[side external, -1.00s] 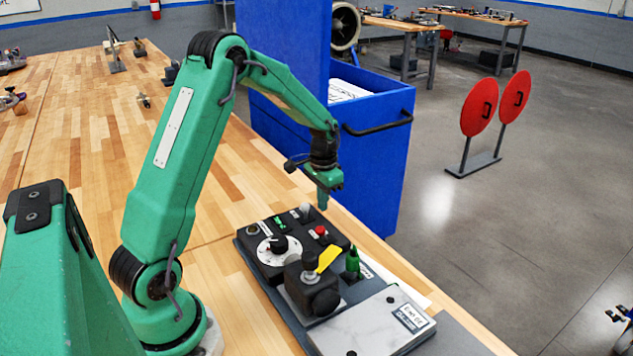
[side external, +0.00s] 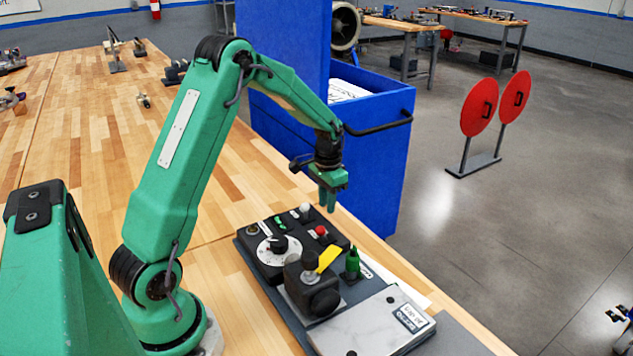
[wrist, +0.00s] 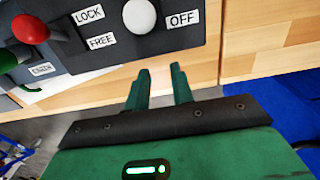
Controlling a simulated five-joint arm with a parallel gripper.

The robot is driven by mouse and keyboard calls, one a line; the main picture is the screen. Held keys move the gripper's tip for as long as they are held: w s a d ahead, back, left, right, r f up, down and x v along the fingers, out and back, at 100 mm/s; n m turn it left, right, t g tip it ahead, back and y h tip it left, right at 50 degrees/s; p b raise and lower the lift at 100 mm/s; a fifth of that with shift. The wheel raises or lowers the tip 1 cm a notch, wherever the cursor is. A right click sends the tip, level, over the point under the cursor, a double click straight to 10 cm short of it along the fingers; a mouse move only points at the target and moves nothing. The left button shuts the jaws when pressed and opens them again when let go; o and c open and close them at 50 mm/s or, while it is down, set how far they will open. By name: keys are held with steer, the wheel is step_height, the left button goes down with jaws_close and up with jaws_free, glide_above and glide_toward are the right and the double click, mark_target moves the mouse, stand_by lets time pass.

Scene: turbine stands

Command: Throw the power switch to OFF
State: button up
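A dark control box (side external: 262,262) stands on the wooden bench, with several knobs and levers on its top. A white knob (side external: 305,208) sits at its far edge and also shows in the wrist view (wrist: 139,16), between the LOCK and FREE labels on its left and the OFF label (wrist: 183,19) on its right. I take it to be the power switch. My gripper (side external: 328,206) hangs beside the box's far end, fingers down; in the wrist view (wrist: 160,70) its two fingers are apart and empty, short of the white knob and not touching it.
A red knob (side external: 321,231) lies close to the white one. A yellow lever (side external: 328,258), a green bottle-shaped part (side external: 352,262) and a round dial (side external: 278,246) stand nearer the camera. A blue cabinet (side external: 375,170) rises beyond the bench edge. Bare bench lies left of the box.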

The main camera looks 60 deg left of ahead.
steer(key=shift+o, duration=0.8)
steer(key=shift+r, duration=0.15)
step_height(320, 180, up, 7)
stand_by(0.7)
stand_by(0.4)
